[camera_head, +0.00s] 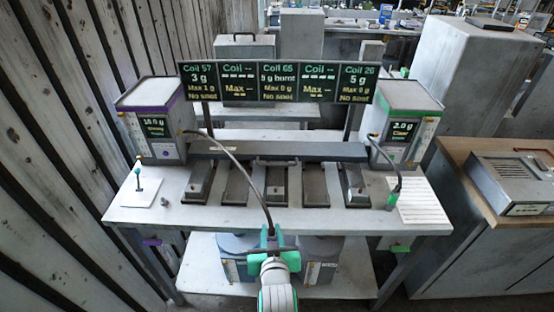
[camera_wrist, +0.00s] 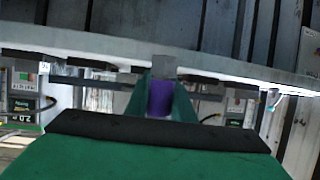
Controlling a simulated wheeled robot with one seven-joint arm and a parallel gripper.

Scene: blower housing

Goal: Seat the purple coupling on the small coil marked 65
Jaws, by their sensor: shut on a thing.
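The purple coupling (camera_wrist: 160,98) sits between my gripper's green fingers in the wrist view. My gripper (camera_head: 272,237) is shut on it in front of the bench's front edge. The fingers hide the coupling in the head view. A grey hose (camera_head: 240,165) runs from the purple-trimmed box on the left to my gripper. The board's middle panel (camera_head: 278,82) reads Coil 65, 5 g burnt, Max 0 g. Below that panel, the middle dark unit (camera_head: 276,184) lies on the bench, apart from my gripper. I cannot read a number on the unit itself.
The purple-trimmed box (camera_head: 152,120) and green-trimmed box (camera_head: 407,122) flank the bench (camera_head: 300,221). Other dark units (camera_head: 198,183) lie beside the middle one. Grey containers (camera_head: 237,268) stand on the lower shelf.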

